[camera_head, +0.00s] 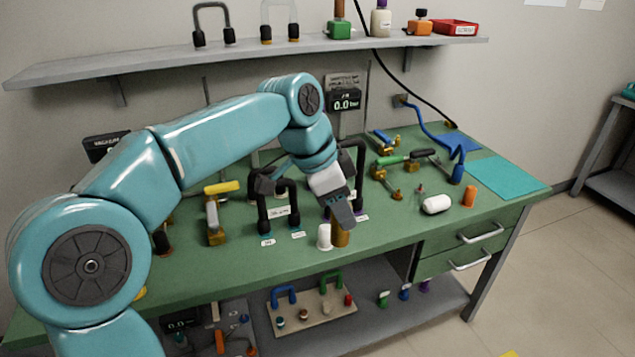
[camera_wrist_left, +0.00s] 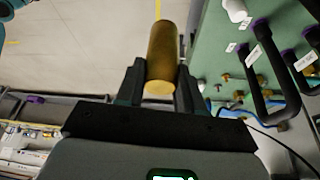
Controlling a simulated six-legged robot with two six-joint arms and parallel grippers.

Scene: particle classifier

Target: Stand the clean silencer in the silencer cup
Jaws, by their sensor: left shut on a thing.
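My left gripper (camera_head: 344,215) is shut on a brass-coloured cylinder (camera_head: 341,238), which looks like the silencer. It hangs below the fingertips over the front part of the green bench. In the left wrist view the silencer (camera_wrist_left: 162,45) is between the two fingers (camera_wrist_left: 160,85), with its round end face toward the camera. A white cylinder (camera_head: 324,237) stands just left of it in the head view, and a white piece (camera_wrist_left: 235,9) shows at the top of the wrist view. I cannot tell which thing is the silencer cup. My right gripper is not in view.
Black U-shaped pipes (camera_head: 262,215) stand just left of and behind the gripper. A white capsule (camera_head: 437,204), an orange cylinder (camera_head: 470,196) and brass valves (camera_head: 380,172) are to the right. The bench's front edge is close; its front right is fairly clear.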

